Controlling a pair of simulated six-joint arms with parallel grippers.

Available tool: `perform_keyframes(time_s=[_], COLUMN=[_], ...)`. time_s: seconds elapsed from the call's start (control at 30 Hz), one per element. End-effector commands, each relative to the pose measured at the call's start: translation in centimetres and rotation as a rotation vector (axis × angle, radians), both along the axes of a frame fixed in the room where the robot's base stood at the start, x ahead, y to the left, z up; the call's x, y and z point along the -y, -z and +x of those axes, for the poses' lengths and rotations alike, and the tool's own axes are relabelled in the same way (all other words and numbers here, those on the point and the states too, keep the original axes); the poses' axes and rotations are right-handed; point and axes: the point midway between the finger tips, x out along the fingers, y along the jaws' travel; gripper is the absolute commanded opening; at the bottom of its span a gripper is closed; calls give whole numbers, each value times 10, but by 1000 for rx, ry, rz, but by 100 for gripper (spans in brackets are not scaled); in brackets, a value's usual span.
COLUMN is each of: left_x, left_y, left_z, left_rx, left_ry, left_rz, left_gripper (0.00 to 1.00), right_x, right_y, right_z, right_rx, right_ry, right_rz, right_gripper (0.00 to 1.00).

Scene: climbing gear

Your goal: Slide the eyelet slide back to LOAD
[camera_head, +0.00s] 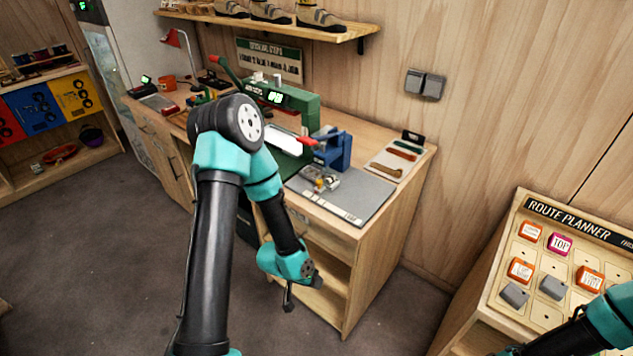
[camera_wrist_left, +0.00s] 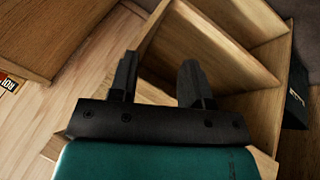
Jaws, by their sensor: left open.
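A green press (camera_head: 290,100) with a lit display stands on the workbench, partly hidden behind my left arm. A white bar (camera_head: 283,140) and a red knob (camera_head: 306,141) show at its front. A blue device (camera_head: 334,150) stands to its right, with small metal parts (camera_head: 321,178) in front of it. I cannot tell for certain which part is the eyelet slide, and no LOAD mark is readable. My left gripper (camera_head: 289,292) hangs low in front of the bench's open shelves, away from the press. In the left wrist view its two fingers (camera_wrist_left: 157,82) are apart with nothing between them.
A grey mat (camera_head: 345,202) and a tray with brown strips (camera_head: 392,160) lie on the bench's right end. A route planner board (camera_head: 560,262) stands at the right, near my right arm. Wooden shelves (camera_wrist_left: 215,45) lie just beyond the left fingers. Open floor lies to the left.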

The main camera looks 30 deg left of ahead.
Motion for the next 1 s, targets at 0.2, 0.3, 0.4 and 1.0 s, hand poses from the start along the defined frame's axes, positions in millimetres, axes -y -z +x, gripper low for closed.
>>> perform_keyframes(time_s=[0.2, 0.3, 0.4, 1.0], left_x=[-66, -93, -117, -183], left_y=[-69, -105, -140, -271], left_z=[63, 81, 91, 76], left_rx=[321, 448, 561, 875], left_ry=[41, 77, 119, 374], left_rz=[10, 23, 42, 142], left_gripper=[48, 48, 48, 48], right_x=[0, 0, 0, 0], right_y=[0, 0, 0, 0], right_z=[0, 0, 0, 0], right_rx=[0, 0, 0, 0], right_ry=[0, 0, 0, 0], right_rz=[0, 0, 0, 0], right_gripper=[43, 43, 43, 43])
